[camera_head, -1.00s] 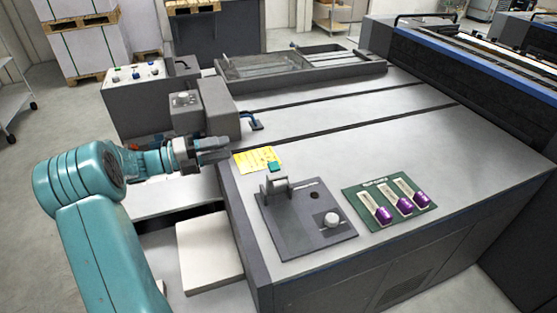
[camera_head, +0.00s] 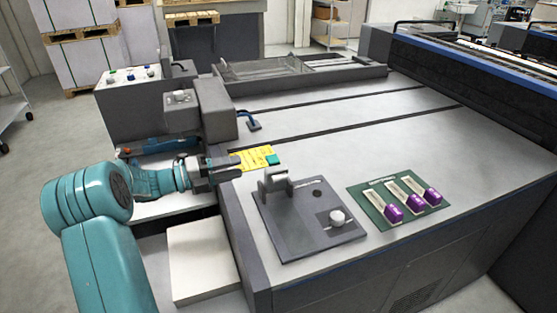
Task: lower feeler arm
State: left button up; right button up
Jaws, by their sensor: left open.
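A dark plate (camera_head: 290,237) lies on the near left corner of the machine's grey top. A grey upright bracket on it carries a lever with a teal tip (camera_head: 272,160), which stands raised; it may be the feeler arm, but I cannot tell for sure. The plate also has a white knob (camera_head: 337,217) and a dark round hole. My left gripper (camera_head: 229,168) is open, just left of the teal tip and close to a yellow note (camera_head: 253,159). Its fingertips are small and partly blurred. My right gripper is not in view.
A green panel (camera_head: 398,204) with several purple-ended levers lies right of the plate. A grey housing (camera_head: 214,110) with a blue bent lever (camera_head: 250,122) stands behind my gripper. A white block (camera_head: 203,262) sits beside the machine's left side. The grey top is mostly clear.

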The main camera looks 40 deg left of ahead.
aim_at(278, 158)
pick_arm(q)
jog(key=p+x, duration=0.1)
jog(key=x, duration=1.2)
jog(key=shift+w, duration=0.1)
grip_shut()
